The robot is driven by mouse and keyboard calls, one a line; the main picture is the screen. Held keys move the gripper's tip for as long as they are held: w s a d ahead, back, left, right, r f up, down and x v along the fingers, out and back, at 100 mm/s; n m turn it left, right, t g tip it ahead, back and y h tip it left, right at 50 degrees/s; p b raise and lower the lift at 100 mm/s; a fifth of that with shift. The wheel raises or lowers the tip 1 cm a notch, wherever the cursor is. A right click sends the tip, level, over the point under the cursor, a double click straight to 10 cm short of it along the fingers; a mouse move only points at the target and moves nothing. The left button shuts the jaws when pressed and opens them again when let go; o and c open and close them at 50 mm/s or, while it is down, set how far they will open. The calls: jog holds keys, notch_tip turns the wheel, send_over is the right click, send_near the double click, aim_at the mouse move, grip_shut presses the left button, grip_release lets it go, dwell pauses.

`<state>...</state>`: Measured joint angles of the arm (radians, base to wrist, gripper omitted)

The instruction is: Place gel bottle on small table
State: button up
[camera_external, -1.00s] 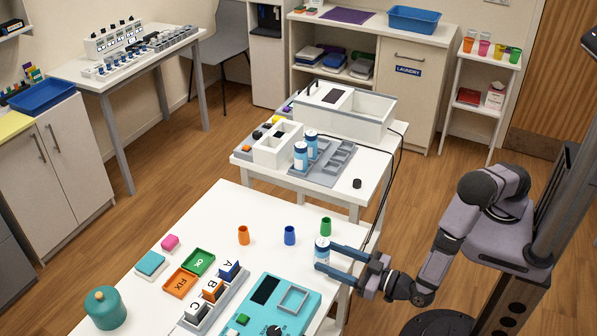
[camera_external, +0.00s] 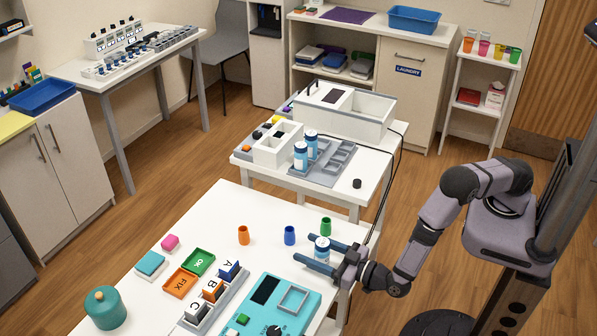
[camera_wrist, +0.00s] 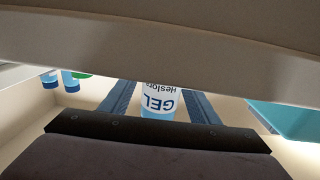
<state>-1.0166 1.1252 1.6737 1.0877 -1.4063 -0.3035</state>
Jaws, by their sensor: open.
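The gel bottle (camera_external: 322,249) is white with a blue band and stands upright near the right edge of the front white table (camera_external: 215,225). My gripper (camera_external: 313,253) is open, with one finger on each side of the bottle. In the wrist view the bottle (camera_wrist: 159,101) shows its GEL label between my two blue fingers (camera_wrist: 160,98). I cannot tell whether either finger touches it. A smaller white table (camera_external: 345,190) stands behind. It carries a grey rack (camera_external: 325,172) with two similar blue-and-white bottles (camera_external: 301,156).
A teal device (camera_external: 265,310) lies in front. On the smaller table are a white box (camera_external: 370,115) and a small black cap (camera_external: 357,183), with bare surface near its front edge.

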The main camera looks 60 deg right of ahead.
jog(key=shift+w, duration=0.4)
jog(key=c, duration=1.3)
notch_tip(320, 180, up, 18)
jog(key=p, duration=0.6)
jog(key=shift+f, duration=0.25)
